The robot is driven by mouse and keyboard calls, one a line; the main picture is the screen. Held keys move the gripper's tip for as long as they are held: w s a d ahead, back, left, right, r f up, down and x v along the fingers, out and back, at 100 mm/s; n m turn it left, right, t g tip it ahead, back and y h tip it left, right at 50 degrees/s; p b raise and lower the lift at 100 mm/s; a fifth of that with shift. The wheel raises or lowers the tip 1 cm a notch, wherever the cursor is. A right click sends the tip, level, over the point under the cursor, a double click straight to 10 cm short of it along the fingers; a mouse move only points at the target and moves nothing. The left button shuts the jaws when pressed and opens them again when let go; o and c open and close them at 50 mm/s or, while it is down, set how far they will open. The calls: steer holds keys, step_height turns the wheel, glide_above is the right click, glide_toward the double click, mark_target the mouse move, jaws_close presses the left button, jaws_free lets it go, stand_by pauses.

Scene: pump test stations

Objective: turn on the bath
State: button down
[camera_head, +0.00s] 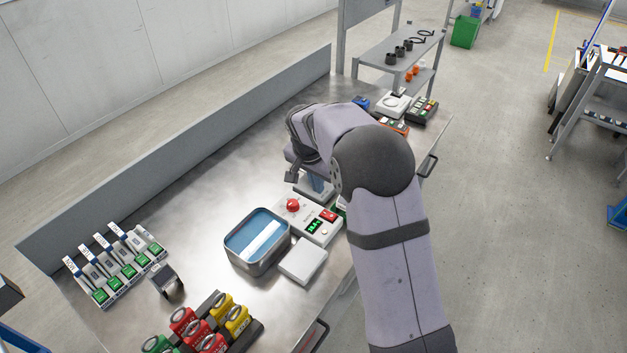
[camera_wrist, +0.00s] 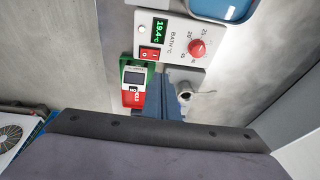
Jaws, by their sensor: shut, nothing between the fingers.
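The bath (camera_head: 233,256) is a grey tub with blue inside and a pale strip in it; its blue edge shows in the wrist view (camera_wrist: 222,10). Its white control box (camera_head: 310,219) stands on the right side of the tub. In the wrist view the box (camera_wrist: 172,58) has a green display (camera_wrist: 160,29) reading about 19.4 °C, a red rocker switch (camera_wrist: 150,53) marked O and I, and a red dial (camera_wrist: 198,48). Which side of the rocker is pressed I cannot tell. My gripper (camera_wrist: 172,92) is shut and empty, pointing down just behind the box, apart from the switch.
A green-and-red handheld meter (camera_wrist: 132,88) and a grey block with a hole (camera_wrist: 190,82) stand close to my fingers. Coloured devices (camera_head: 208,324) stand front left; the table's middle left is clear.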

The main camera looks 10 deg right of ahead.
steer(key=shift+w+a+b+v, duration=0.15)
steer(key=shift+v, duration=0.65)
steer(key=shift+w+a+b+v, duration=0.15)
steer(key=shift+v, duration=0.65)
steer(key=s+f+n+g, duration=0.1)
steer(key=s+f+n, duration=0.2)
steer(key=s, duration=0.1)
steer(key=s+f+n+g, duration=0.1)
steer(key=s+f+n, duration=0.2)
steer(key=s, duration=0.1)
steer(key=s+f+n+y, duration=0.1)
steer(key=s+f+n, duration=0.2)
steer(key=s+n, duration=0.1)
steer(key=shift+s+a+f+g, duration=0.25)
steer(key=shift+s+a+g, duration=0.15)
steer(key=shift+s, duration=0.2)
steer(key=s+d+g, duration=0.2)
steer(key=s, duration=1.5)
steer(key=shift+s+d+r+m+t+y, duration=0.15)
steer(key=shift+d+r+t, duration=0.25)
steer(key=shift+r, duration=0.35)
steer(key=shift+s+d+r+m+t+y, duration=0.25)
steer(key=shift+d+r, duration=0.1)
steer(key=shift+r, duration=0.45)
steer(key=shift+s+d+r+m+t+y, duration=0.1)
steer(key=shift+d+r+t, duration=0.3)
steer(key=shift+r, duration=0.35)
